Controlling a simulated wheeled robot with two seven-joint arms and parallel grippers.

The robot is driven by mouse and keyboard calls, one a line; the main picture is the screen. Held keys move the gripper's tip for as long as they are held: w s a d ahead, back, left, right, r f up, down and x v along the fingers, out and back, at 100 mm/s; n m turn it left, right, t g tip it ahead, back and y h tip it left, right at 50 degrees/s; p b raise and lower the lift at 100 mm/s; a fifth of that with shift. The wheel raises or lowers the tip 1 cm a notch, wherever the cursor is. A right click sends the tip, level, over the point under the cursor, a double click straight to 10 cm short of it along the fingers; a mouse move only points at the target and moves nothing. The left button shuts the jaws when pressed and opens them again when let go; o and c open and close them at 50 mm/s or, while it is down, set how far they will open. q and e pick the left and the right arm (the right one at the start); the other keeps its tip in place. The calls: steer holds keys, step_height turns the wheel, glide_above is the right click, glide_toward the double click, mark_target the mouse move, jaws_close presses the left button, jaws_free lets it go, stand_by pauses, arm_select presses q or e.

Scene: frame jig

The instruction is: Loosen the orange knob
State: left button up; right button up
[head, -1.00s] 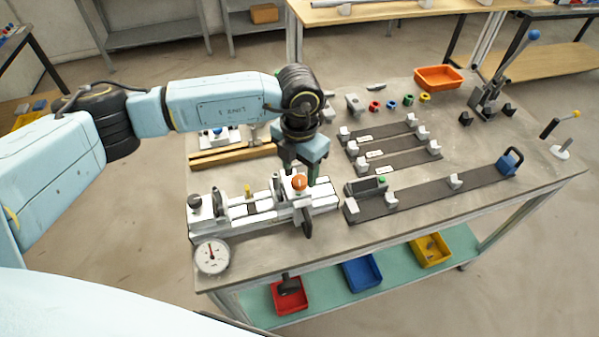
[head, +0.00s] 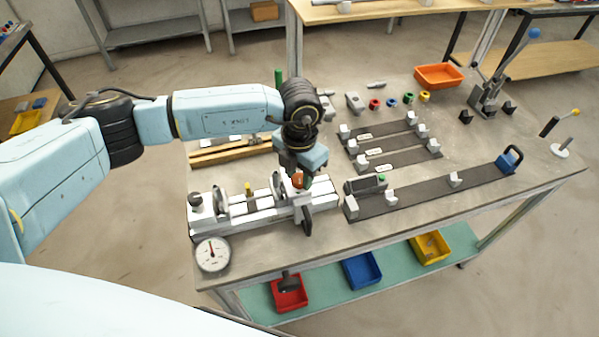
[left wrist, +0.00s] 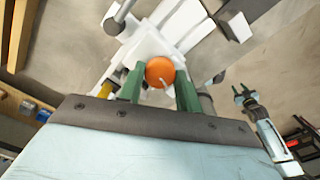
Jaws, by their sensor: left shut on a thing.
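The orange knob (head: 298,181) sits on top of the clamp at the right end of the white rail jig (head: 262,206). In the left wrist view the knob (left wrist: 160,72) is round and lies between two green fingers. My left gripper (head: 299,180) comes down from above and is shut on the knob, partly covering it in the head view. The dark clamp handle (head: 307,222) hangs at the jig's front. My right gripper (left wrist: 246,96) shows small at the right of the left wrist view, fingers apart and empty, away from the jig.
A round dial gauge (head: 212,254) is at the jig's front left. Dark rails with white blocks (head: 430,198) lie to the right. An orange bin (head: 438,76) and a blue-knobbed lever (head: 490,95) stand at the back.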

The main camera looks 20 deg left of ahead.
arm_select(q)
steer(key=shift+n, duration=1.3)
steer(key=n, duration=1.2)
steer(key=shift+r+p, duration=0.1)
steer(key=shift+p, duration=0.3)
steer(key=shift+n+p, duration=0.75)
steer(key=shift+n, duration=1.75)
steer(key=o, duration=1)
